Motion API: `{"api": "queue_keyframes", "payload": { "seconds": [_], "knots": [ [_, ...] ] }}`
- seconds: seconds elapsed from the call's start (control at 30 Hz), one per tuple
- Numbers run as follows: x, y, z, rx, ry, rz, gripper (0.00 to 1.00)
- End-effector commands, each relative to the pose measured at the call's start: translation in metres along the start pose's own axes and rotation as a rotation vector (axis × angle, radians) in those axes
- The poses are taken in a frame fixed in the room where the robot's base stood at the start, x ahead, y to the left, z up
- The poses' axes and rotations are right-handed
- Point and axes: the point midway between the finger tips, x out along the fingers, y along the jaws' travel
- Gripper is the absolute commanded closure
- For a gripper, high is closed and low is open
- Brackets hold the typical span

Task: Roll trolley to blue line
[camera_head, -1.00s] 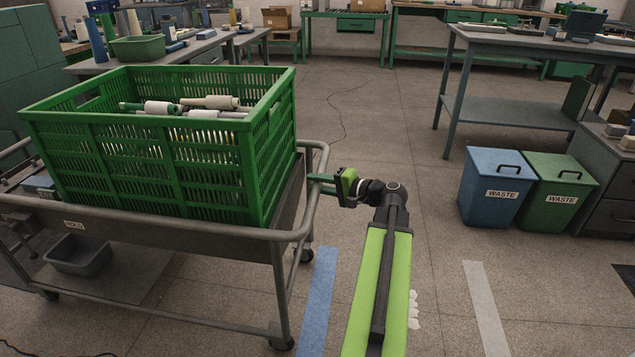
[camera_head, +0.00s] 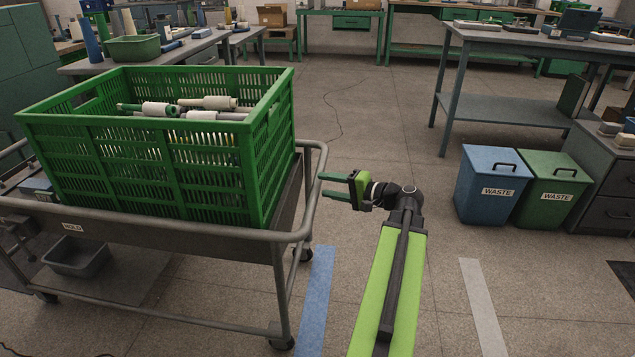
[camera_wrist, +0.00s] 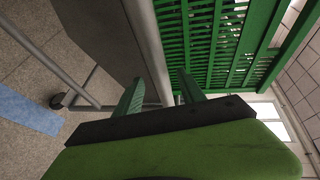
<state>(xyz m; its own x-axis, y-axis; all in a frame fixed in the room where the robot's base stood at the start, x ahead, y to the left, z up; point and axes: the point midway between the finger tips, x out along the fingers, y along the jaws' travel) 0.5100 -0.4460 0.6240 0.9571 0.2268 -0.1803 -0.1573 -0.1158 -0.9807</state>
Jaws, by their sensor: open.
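The grey metal trolley (camera_head: 190,228) stands at the left in the head view and carries a green slatted crate. The blue line (camera_head: 315,300) is a strip on the floor beside the trolley's right end, close to its front right wheel (camera_head: 282,343). My gripper (camera_head: 328,186) is open and empty, just right of the trolley's end rail, with its green fingers pointing left at it. In the wrist view the fingers (camera_wrist: 160,95) point towards the grey rail (camera_wrist: 148,45); the blue line (camera_wrist: 30,110) lies at the left.
The green crate (camera_head: 150,165) holds several bobbins. A grey bin (camera_head: 77,256) sits on the trolley's lower shelf. A pale floor strip (camera_head: 482,305) lies to the right. Blue (camera_head: 490,188) and green (camera_head: 545,193) waste bins stand by a workbench (camera_head: 520,45). The middle floor is clear.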

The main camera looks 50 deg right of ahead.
Motion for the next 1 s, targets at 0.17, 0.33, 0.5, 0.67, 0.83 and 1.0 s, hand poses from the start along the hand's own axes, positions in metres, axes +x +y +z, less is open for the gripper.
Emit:
{"api": "queue_keyframes", "payload": {
  "seconds": [0.17, 0.33, 0.5, 0.67, 0.83, 1.0],
  "knots": [
    [-0.054, -0.003, 0.0, 0.002, 0.004, 0.0, 0.53],
    [-0.097, -0.002, -0.001, 0.001, 0.004, 0.0, 0.53],
    [-0.12, -0.001, 0.0, 0.001, 0.001, 0.0, 0.53],
    [-0.127, 0.0, 0.0, 0.0, 0.0, 0.0, 0.53],
    [-0.126, 0.0, 0.0, 0.0, -0.001, 0.0, 0.53],
    [-0.126, 0.0, 0.0, 0.0, -0.001, 0.0, 0.53]
  ]
}}
